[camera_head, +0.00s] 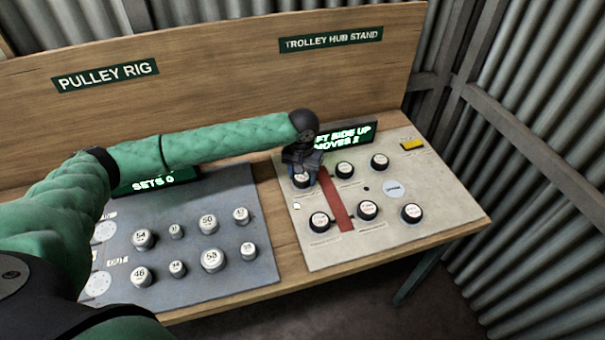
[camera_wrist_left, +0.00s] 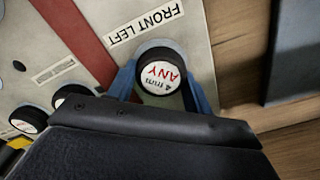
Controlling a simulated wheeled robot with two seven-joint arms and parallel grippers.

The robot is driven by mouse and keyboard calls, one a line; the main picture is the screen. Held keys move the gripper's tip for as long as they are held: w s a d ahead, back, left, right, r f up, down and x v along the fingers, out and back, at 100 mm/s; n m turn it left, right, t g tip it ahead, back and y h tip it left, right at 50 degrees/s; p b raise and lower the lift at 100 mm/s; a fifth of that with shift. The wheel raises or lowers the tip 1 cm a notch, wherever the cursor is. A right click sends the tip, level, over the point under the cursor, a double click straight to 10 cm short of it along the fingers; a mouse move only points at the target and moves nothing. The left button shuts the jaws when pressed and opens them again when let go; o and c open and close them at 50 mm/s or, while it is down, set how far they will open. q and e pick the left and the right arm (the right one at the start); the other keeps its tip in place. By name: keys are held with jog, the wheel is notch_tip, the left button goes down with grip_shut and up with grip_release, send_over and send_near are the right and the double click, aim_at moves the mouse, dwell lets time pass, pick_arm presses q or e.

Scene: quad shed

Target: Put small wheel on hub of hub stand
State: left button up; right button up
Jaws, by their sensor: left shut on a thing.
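The hub stand (camera_head: 440,195) is a pale board under the "TROLLEY HUB STAND" sign, with a dark red stripe. My left gripper (camera_head: 303,178) is over its back left corner, its blue fingers shut on a round black-rimmed piece with a white cap (camera_head: 302,181). In the left wrist view the fingers (camera_wrist_left: 160,88) flank this piece (camera_wrist_left: 161,72), whose cap reads "4 mm ANY", beside a "FRONT LEFT" label. Whether it rests on the board is hidden. Similar black-rimmed pieces stand on the board, including one at the front left (camera_head: 319,222). I cannot tell which is the small wheel.
The grey pulley rig board (camera_head: 190,285) with several numbered silver pieces lies to the left, under my left arm. A lit green display (camera_head: 350,135) stands behind the hub stand, partly hidden by my wrist. A yellow block (camera_head: 412,144) sits at the board's back right.

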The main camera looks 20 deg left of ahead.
pick_arm(q)
jog(key=o, duration=1)
pick_arm(e)
jog(key=shift+s+d+f, duration=0.1)
jog(key=shift+d+f, duration=0.05)
jog(key=shift+f, duration=0.1)
pick_arm(q)
jog(key=shift+r, duration=0.4)
jog(key=shift+r+b, duration=2)
jog(key=shift+r, duration=3.65)
pick_arm(e)
jog(key=w+a+r, duration=0.2)
jog(key=a+r, duration=0.1)
jog(key=r, duration=0.6)
jog(key=shift+w+r+g, duration=0.2)
jog(key=shift+g, duration=0.1)
pick_arm(q)
jog(key=shift+r, duration=0.1)
